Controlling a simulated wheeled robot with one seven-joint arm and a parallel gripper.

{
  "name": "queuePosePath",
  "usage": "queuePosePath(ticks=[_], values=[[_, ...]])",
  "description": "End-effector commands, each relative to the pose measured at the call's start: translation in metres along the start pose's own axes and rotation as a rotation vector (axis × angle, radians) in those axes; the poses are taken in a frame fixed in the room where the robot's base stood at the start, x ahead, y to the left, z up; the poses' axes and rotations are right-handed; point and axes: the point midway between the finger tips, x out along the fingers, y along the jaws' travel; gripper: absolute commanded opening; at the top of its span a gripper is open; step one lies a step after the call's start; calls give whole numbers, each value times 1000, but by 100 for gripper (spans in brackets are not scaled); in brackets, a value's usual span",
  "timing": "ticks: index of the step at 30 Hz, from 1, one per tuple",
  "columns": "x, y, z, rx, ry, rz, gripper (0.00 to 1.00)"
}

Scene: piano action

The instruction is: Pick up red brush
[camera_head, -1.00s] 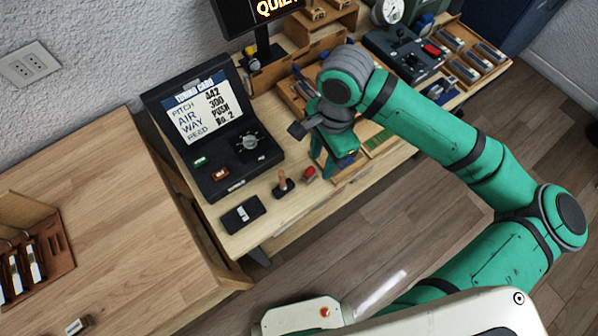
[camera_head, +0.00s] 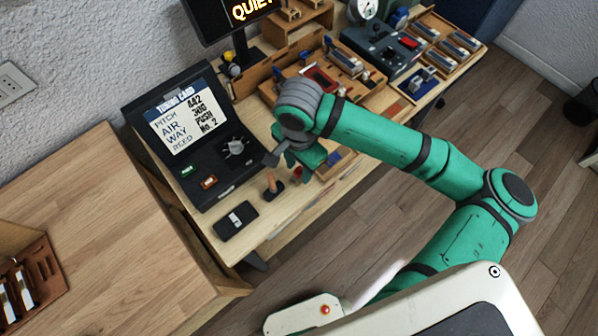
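A small red object (camera_head: 297,174), which looks like the red brush, stands near the front edge of the workbench. It is beside a wooden-handled tool on a dark base (camera_head: 272,184). Only its red part shows, and its lower shape is too small to make out. My gripper (camera_head: 304,168) points down right at the red object, and partly overlaps it in the picture. The wrist and green gripper body hide the fingertips, so I cannot tell whether they touch the object or how far they are apart.
A dark console with a tuning card screen (camera_head: 182,122) stands left of my gripper. A flat black device (camera_head: 236,221) lies at the bench's front corner. Wooden trays (camera_head: 365,98) and a gauge box (camera_head: 378,45) fill the back right. A separate wooden table (camera_head: 110,210) is at left.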

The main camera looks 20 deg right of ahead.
Motion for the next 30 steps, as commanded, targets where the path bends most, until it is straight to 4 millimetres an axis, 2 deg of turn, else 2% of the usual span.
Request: queuePosePath(ticks=[4, 12, 13, 17, 18, 30], values=[[15, 0, 0, 1, 0, 1, 38], [19, -1, 0, 1, 1, -1, 38], [19, -1, 0, 0, 1, -1, 35], [18, -1, 0, 0, 1, -1, 4], [18, -1, 0, 0, 1, -1, 0], [15, 0, -1, 2, 1, -1, 0]])
